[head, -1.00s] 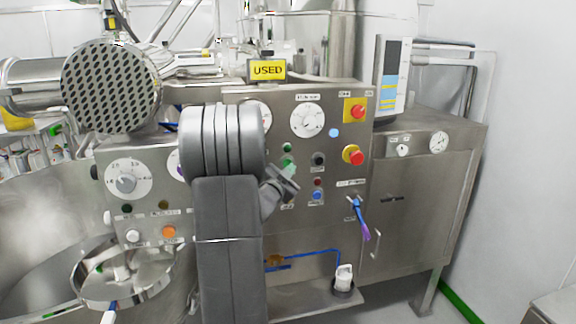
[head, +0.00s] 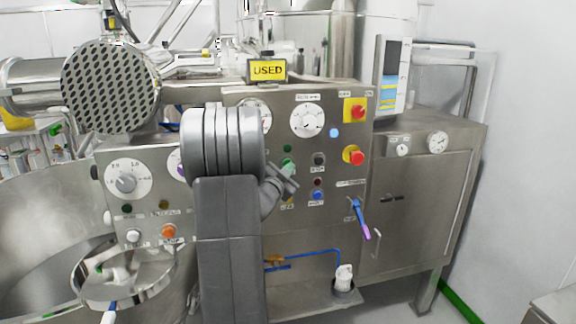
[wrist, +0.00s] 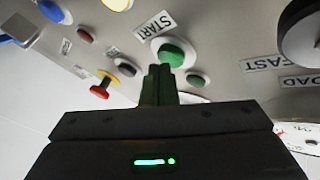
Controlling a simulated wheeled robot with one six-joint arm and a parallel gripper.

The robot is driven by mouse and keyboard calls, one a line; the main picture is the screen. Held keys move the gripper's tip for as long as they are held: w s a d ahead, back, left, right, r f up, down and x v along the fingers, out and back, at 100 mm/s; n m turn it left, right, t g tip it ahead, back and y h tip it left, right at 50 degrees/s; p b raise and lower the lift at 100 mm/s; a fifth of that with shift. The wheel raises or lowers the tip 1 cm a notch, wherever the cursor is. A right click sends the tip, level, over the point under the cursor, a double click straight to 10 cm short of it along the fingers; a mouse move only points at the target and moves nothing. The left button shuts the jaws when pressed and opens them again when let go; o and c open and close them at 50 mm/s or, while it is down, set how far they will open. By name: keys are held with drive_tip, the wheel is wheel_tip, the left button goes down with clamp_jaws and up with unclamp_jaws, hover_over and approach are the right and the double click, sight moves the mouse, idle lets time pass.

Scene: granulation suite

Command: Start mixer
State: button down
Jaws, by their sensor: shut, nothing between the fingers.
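The mixer's steel control panel (head: 330,245) faces me in the head view. In the wrist view a green button (wrist: 173,50) sits beside a START label (wrist: 156,25). My gripper (wrist: 160,72) is shut and empty, its fingertips just below the green button in the picture. I cannot tell whether they touch it. In the head view my gripper (head: 289,172) is at the panel, below an upper green light or button (head: 287,149), partly hidden by my wrist. A second, smaller green button (wrist: 197,79) is at the right of the START button in the wrist view.
A black button (head: 319,159), a small red one (head: 318,182) and a blue one (head: 317,196) are right of my gripper. Two red emergency knobs (head: 357,111) (head: 353,155) stick out farther right. A yellow USED sign (head: 267,70) stands on top.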

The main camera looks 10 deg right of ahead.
drive_tip(key=shift+w, duration=0.35)
drive_tip(key=shift+s, duration=0.1)
idle(0.4)
drive_tip(key=shift+s+b, duration=0.45)
drive_tip(key=shift+s, duration=0.35)
drive_tip(key=s+b, duration=0.2)
drive_tip(key=s, duration=0.3)
drive_tip(key=shift+d, duration=0.1)
idle(0.6)
